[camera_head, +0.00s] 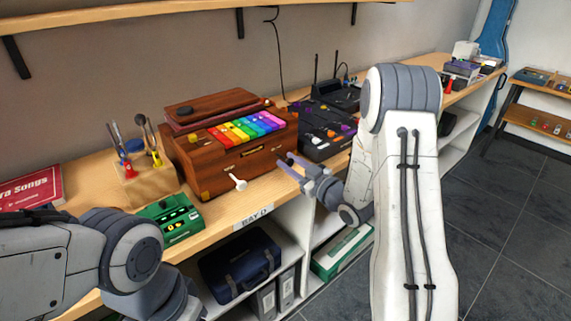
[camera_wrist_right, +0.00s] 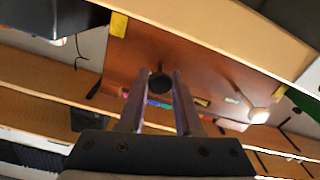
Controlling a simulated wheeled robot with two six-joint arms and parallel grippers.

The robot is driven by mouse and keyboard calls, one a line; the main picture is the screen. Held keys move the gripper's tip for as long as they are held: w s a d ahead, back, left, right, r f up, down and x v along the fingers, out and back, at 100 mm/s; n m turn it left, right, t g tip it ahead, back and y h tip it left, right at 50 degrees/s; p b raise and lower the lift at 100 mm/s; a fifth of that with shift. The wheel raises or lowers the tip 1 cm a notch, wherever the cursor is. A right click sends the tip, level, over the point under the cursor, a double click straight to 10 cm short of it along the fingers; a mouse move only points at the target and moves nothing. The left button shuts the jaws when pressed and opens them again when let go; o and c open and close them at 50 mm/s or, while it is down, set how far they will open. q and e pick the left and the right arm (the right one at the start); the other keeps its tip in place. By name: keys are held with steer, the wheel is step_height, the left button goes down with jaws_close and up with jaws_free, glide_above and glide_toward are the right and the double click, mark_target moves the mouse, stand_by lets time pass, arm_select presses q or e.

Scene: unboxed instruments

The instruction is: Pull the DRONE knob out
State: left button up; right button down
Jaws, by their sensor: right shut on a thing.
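A brown wooden instrument box (camera_head: 215,172) with rainbow keys (camera_head: 246,130) on top stands on the wooden shelf. A white T-shaped knob (camera_head: 238,182) sticks out of its front; it also shows in the right wrist view (camera_wrist_right: 258,114). My right gripper (camera_head: 284,162) is at the right part of the box front. In the right wrist view a dark round knob (camera_wrist_right: 160,84) sits between its fingertips, and the gripper is shut on it. I cannot read a DRONE label on it. In the head view this knob is hidden by the fingers. My left gripper is out of view.
A green device (camera_head: 170,218) and a wooden tool stand (camera_head: 148,183) are left of the box. A black device with knobs (camera_head: 325,132) is close on the right. The shelf's front edge runs below the box, with a blue case (camera_head: 240,264) underneath.

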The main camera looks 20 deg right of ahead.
steer(key=shift+d, duration=0.15)
steer(key=c, duration=0.6)
jaws_free()
steer(key=b+v, duration=0.1)
steer(key=v, duration=0.9)
steer(key=shift+s+b, duration=0.2)
steer(key=shift+b, duration=0.2)
